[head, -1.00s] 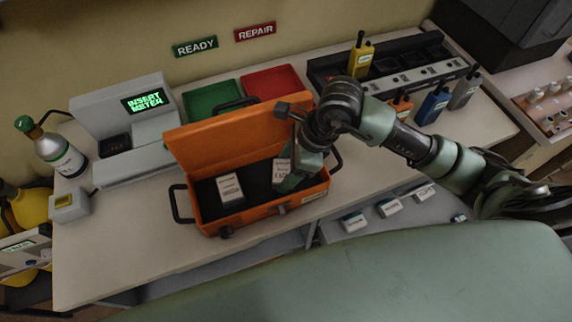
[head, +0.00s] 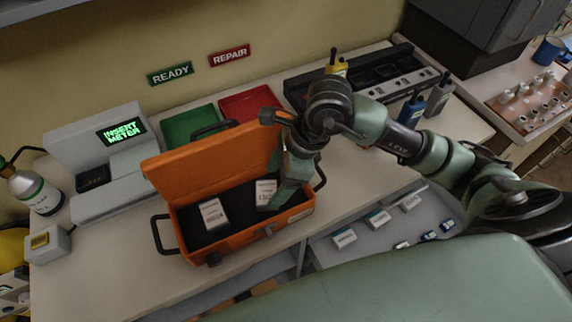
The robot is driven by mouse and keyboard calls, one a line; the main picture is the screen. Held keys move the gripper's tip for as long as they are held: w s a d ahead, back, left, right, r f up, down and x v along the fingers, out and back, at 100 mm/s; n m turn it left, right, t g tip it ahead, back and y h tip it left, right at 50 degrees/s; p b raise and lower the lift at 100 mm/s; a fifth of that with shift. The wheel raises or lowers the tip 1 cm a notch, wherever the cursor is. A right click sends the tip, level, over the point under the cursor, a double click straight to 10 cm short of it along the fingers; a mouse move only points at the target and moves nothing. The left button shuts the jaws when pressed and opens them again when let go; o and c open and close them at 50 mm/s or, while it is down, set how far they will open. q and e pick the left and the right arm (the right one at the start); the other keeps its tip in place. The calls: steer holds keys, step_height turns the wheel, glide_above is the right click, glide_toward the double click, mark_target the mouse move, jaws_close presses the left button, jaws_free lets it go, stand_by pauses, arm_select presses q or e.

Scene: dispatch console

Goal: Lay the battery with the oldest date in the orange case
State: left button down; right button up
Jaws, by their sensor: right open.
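The orange case (head: 240,238) stands open on the bench, its lid (head: 205,165) tilted back. Two white batteries with printed labels show inside: one at the left (head: 213,214) and one at the right (head: 265,193). Their dates are too small to read. My right gripper (head: 283,202) is open, inside the right end of the case, close beside the right battery; it partly hides that end. I cannot tell whether it touches the battery. More white batteries (head: 344,238) lie in a row on a lower grey surface in front of the bench. My left gripper is not in view.
A grey meter unit (head: 95,150) reading "INSERT METER" stands left. Green (head: 188,125) and red (head: 250,103) trays lie behind the case. A dark rack with radios (head: 437,98) stands back right. A gas cylinder (head: 38,192) is far left.

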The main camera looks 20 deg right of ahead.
steer(key=b+v, duration=0.1)
steer(key=v, duration=0.7)
steer(key=shift+r, duration=0.1)
